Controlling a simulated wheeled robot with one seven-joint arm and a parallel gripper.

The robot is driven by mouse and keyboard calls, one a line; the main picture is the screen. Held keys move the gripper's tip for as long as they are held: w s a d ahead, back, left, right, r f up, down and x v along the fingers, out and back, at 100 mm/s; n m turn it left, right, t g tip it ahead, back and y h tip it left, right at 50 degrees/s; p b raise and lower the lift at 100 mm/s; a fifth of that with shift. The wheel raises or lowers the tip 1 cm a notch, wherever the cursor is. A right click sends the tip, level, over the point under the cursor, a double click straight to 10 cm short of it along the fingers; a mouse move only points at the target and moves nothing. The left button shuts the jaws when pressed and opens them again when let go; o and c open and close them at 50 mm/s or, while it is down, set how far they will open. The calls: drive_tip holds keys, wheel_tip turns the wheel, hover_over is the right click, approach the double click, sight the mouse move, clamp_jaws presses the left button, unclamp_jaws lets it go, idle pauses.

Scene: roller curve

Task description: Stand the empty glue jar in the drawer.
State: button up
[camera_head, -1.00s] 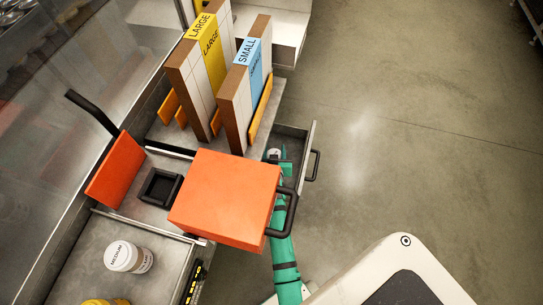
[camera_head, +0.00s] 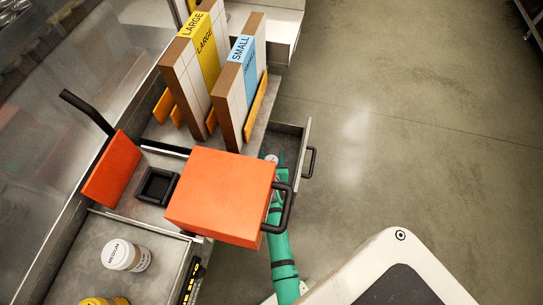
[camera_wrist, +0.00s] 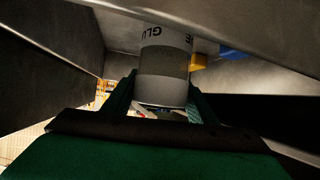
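The glue jar (camera_wrist: 164,65) is white above and grey below, with upside-down lettering in the wrist view. It stands between the two fingers of my gripper (camera_wrist: 162,98), which is shut on it. In the head view only a small pale round part of the jar (camera_head: 271,158) shows, at the near left part of the open drawer (camera_head: 307,138). My green arm reaches there from below, partly hidden by an orange block. Whether the jar touches the drawer floor is hidden.
The large orange block (camera_head: 215,195) with a black handle overhangs my arm. Boxes marked LARGE (camera_head: 203,65) and SMALL (camera_head: 238,90) stand behind it. A white MEDIUM tub (camera_head: 124,256) sits lower left. The floor right of the drawer is clear.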

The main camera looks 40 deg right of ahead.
drive_tip(key=shift+o, duration=0.7)
drive_tip(key=shift+r, duration=0.2)
drive_tip(key=v, duration=1.2)
drive_tip(key=shift+a, duration=0.1)
